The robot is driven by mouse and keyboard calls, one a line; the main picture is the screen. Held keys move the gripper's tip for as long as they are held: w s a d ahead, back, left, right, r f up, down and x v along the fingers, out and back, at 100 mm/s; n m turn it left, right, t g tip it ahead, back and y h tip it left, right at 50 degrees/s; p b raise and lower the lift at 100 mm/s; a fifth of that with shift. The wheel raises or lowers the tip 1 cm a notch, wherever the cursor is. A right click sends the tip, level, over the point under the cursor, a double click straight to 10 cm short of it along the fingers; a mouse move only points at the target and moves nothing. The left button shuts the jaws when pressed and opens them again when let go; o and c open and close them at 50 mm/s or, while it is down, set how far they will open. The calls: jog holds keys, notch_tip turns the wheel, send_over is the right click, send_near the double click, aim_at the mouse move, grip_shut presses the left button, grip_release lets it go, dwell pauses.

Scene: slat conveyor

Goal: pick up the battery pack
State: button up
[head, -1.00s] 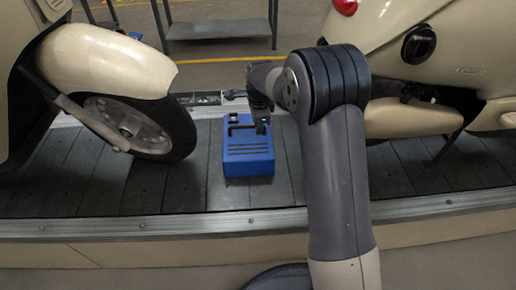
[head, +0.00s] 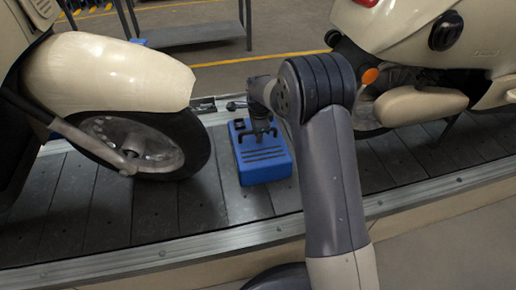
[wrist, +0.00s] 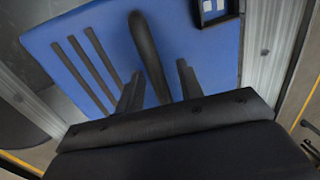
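The battery pack (head: 264,168) is a blue box with dark slots and a black handle, sitting on the conveyor slats between two scooters. It also fills much of the wrist view (wrist: 75,45). My gripper (head: 263,135) is over the pack's top at the handle. In the wrist view, my gripper (wrist: 158,88) is open, with one finger on each side of the black handle (wrist: 146,45). Small gaps show between the handle and both fingers. The fingertips' depth relative to the handle is hard to tell.
A cream scooter's front wheel (head: 150,142) stands close left of the pack. Another cream scooter (head: 420,105) stands to the right. The conveyor's metal edge rail (head: 190,244) runs along the front. Bare slats (head: 100,205) lie in front of the wheel.

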jog(key=shift+f, duration=0.25)
dwell(0.3)
grip_shut()
jog(key=shift+r, duration=0.15)
dwell(0.4)
